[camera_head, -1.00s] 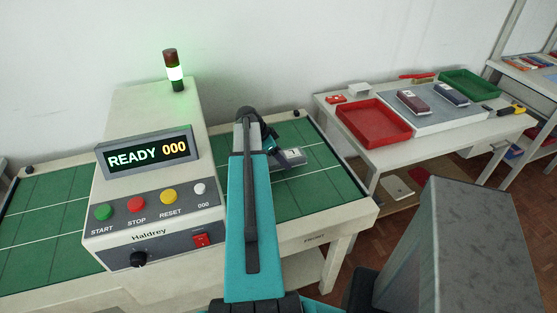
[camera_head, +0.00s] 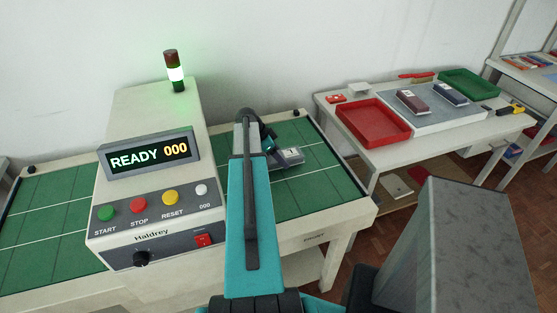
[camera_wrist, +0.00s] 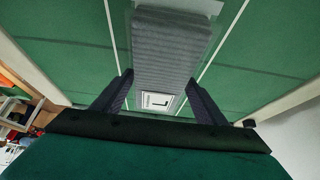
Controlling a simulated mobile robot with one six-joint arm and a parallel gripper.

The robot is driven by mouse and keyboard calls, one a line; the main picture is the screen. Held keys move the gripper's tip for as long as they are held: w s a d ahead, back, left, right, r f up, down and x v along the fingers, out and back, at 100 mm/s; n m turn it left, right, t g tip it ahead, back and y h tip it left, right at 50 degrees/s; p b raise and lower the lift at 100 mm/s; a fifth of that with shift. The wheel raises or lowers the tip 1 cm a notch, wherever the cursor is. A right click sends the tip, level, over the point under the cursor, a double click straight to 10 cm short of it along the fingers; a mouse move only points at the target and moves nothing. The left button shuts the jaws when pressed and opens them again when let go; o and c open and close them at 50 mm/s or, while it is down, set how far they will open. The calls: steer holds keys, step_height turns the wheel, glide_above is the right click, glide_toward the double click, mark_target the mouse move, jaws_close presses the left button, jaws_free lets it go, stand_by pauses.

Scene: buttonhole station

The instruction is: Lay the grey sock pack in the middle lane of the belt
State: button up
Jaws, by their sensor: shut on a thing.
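The grey sock pack (camera_wrist: 168,50) is between the two fingers of my gripper (camera_wrist: 158,92) in the wrist view, with its white label near the fingers. In the head view the pack (camera_head: 289,156) shows just right of my arm, over the green belt (camera_head: 310,185). In the wrist view the pack lies between the two white lane lines, over the middle lane (camera_wrist: 118,83). I cannot tell whether it touches the belt. My gripper is shut on the pack; in the head view my arm hides most of it.
The machine housing (camera_head: 150,200) with its READY 000 display stands left of my arm, across the belt. A side table (camera_head: 440,130) at right holds a red tray (camera_head: 372,120), a green tray (camera_head: 468,84), a dark red pack (camera_head: 412,101) and a dark blue pack (camera_head: 450,94).

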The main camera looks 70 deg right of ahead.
steer(key=shift+f, duration=0.95)
steer(key=shift+f, duration=0.1)
steer(key=o, duration=1.3)
steer(key=shift+c, duration=0.2)
steer(key=shift+r+p, duration=0.2)
steer(key=shift+p, duration=0.1)
steer(key=p+v, duration=0.2)
steer(key=v, duration=1)
steer(key=shift+f, duration=0.1)
